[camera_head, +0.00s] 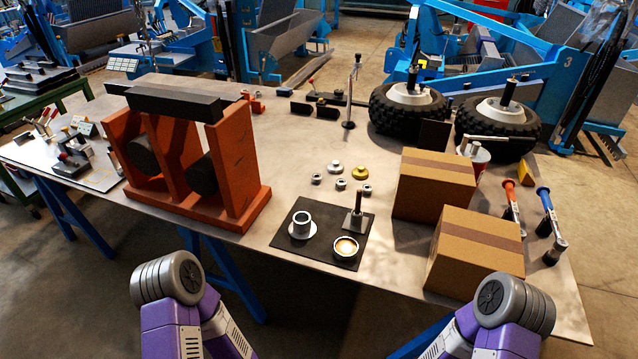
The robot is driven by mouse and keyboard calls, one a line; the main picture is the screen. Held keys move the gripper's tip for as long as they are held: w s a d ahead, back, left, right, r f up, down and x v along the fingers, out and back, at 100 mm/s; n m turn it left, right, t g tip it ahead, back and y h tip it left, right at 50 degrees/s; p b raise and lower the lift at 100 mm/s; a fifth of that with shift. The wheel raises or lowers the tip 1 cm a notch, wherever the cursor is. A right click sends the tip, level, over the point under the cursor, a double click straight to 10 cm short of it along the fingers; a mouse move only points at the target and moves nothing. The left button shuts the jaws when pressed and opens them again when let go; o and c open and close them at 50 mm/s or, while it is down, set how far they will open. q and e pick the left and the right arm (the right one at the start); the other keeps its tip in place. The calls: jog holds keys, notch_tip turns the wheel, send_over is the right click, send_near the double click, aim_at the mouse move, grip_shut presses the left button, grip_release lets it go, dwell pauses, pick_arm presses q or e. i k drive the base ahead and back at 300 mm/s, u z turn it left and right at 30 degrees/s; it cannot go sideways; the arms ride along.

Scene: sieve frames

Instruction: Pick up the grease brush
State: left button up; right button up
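Only purple and grey links of my two arms show at the bottom, in front of the table. Neither gripper is in view.
An orange frame (230,176) with a dark bar on top stands left of the mat. Two cardboard boxes (474,254) stand to its right. Several small metal rings (340,184) lie behind it. A red-handled tool (510,196) and a blue-handled one (547,205) stand far right, with wheels (408,107) behind.

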aim_at(359, 194)
jog(key=u, duration=2.25)
jog(key=i, duration=2.55)
jog(key=z, duration=3.75)
